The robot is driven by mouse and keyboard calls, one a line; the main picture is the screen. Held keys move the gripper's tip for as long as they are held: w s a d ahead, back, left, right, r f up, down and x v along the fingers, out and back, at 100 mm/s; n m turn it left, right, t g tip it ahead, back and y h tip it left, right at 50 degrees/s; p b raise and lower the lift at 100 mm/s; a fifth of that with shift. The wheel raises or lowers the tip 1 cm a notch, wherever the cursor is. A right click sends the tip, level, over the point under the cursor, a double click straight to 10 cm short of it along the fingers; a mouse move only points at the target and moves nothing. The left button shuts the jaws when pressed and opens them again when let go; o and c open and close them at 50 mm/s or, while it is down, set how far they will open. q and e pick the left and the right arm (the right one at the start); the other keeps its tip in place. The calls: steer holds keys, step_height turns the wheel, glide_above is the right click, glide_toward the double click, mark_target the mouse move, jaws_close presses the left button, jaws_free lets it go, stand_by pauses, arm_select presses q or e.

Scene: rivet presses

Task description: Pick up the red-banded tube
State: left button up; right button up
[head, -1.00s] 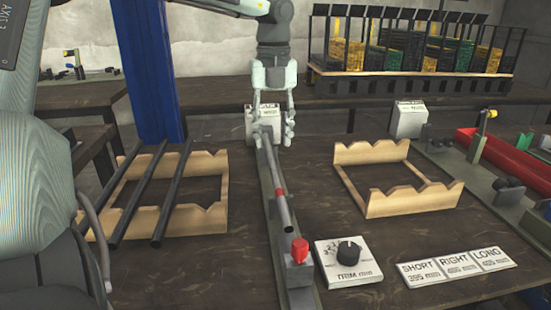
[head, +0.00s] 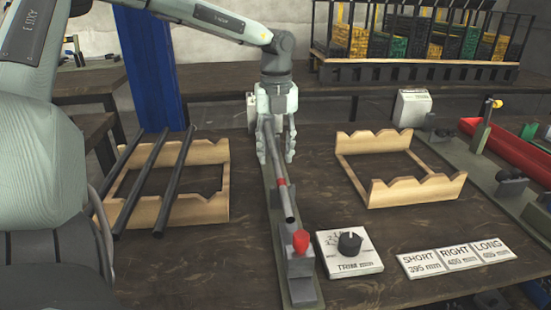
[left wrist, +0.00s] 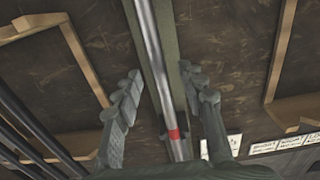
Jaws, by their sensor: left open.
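The red-banded tube (head: 288,207) is a grey metal tube with one red band, lying lengthwise along a narrow green-grey bench fixture (head: 302,287). Its near end is by a red-topped stop (head: 300,242). My left gripper (head: 276,158) points down over the tube, beyond the red band. It is open, with one finger on each side of the tube. In the left wrist view the tube (left wrist: 152,52) runs between the open fingers (left wrist: 160,75), with gaps on both sides. The gripper hides part of the tube in the head view. My right gripper is not clearly seen.
A wooden rack (head: 222,208) with several dark tubes stands left. An empty wooden rack (head: 375,195) stands right. A trim dial box (head: 340,262) and labels SHORT, RIGHT, LONG (head: 458,257) lie in front. A red trough (head: 490,142) is at far right.

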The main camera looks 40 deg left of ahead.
arm_select(q)
steer(key=shift+c, duration=0.3)
jaws_close()
steer(key=shift+r, duration=0.1)
